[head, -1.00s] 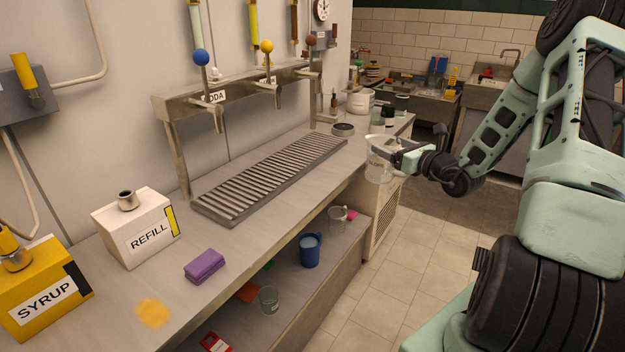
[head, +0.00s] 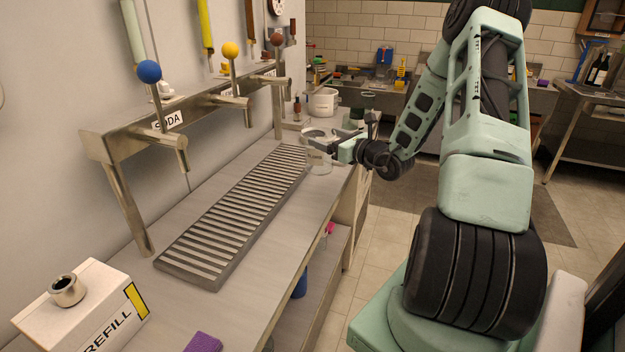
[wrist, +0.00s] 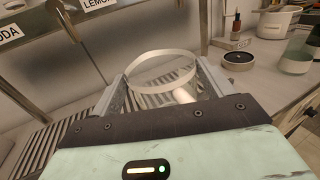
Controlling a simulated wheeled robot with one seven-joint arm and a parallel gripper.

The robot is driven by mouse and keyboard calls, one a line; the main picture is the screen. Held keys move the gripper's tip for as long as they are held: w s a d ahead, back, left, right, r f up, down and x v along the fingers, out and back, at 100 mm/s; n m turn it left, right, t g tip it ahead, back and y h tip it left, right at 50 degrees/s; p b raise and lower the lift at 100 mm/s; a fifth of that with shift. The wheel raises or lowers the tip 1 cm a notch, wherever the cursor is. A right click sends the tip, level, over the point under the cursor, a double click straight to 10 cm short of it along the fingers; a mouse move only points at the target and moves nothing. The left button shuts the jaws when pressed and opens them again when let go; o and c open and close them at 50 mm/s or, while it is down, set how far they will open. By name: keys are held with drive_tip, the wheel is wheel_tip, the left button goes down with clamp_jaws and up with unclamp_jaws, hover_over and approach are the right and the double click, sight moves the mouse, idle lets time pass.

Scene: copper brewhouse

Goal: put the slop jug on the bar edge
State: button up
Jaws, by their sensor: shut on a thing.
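The slop jug (head: 319,160) is a clear, round vessel near the far end of the drip tray, by the counter's front side. My gripper (head: 336,148) is shut on it from the right. In the wrist view the jug's pale rim (wrist: 163,54) shows between the two fingers of my gripper (wrist: 162,88). The jug looks upright. Whether its base touches the counter is hard to tell. The bar edge (head: 293,268) is the long front edge of the steel counter.
The slatted drip tray (head: 235,222) lies along the counter below the soda taps (head: 160,135). A white tub (head: 323,102) and a dark round disc (wrist: 238,60) stand beyond the jug. A white refill box (head: 85,310) stands at near left. Bare counter (head: 262,262) lies in front of the tray.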

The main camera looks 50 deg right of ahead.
sight(330, 163)
drive_tip(key=shift+f+p, duration=0.35)
drive_tip(key=shift+f, duration=3.4)
drive_tip(key=shift+f, duration=0.2)
drive_tip(key=o, duration=1.2)
drive_tip(key=shift+o, duration=0.3)
drive_tip(key=shift+r, duration=0.15)
